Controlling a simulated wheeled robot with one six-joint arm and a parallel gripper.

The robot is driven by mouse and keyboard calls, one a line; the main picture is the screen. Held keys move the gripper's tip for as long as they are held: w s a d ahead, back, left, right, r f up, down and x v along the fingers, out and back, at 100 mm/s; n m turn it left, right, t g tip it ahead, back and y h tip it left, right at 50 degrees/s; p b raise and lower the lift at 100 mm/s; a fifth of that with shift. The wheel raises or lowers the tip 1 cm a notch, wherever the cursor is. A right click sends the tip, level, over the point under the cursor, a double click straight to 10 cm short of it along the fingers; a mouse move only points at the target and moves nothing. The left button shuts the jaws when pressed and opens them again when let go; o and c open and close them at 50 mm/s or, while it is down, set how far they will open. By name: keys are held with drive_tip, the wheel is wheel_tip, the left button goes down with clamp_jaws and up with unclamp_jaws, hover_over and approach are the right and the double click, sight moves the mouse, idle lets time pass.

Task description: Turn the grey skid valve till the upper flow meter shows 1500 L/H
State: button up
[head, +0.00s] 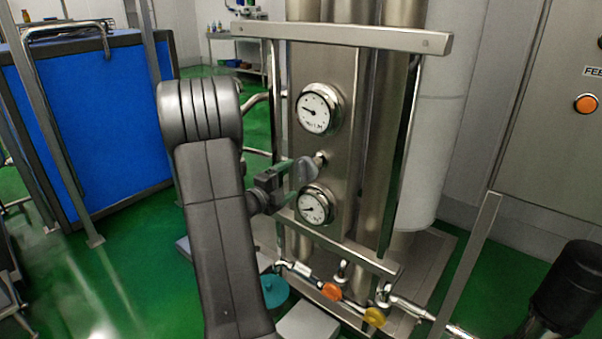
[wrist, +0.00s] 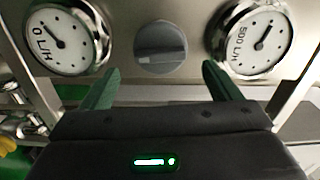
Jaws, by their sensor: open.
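The grey skid valve (head: 307,169) is a round knob between two dial gauges on the steel panel. In the wrist view the valve (wrist: 160,45) faces me, its ridge lying along the line between the gauges. The upper flow meter (head: 317,109) also shows at the right of the wrist view (wrist: 252,40) and is marked 500 L/H. The lower flow meter (head: 315,206), at the left of the wrist view (wrist: 60,42), is marked 0 L/H. My gripper (wrist: 160,74) is open and empty, its fingers apart, just short of the valve. It also shows in the head view (head: 284,180).
A steel bar (head: 345,38) crosses the skid top. Orange (head: 332,291) and yellow (head: 375,317) valve handles sit on low pipes. A steel cabinet with an orange button (head: 587,104) stands right; a blue panel (head: 95,115) stands left. Green floor (head: 130,270) is partly clear.

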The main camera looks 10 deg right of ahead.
sight(300, 173)
drive_tip(key=x, duration=0.6)
drive_tip(key=shift+w+d, duration=0.25)
drive_tip(key=shift+d, duration=0.05)
drive_tip(key=c, duration=0.7)
drive_tip(key=shift+c, duration=0.2)
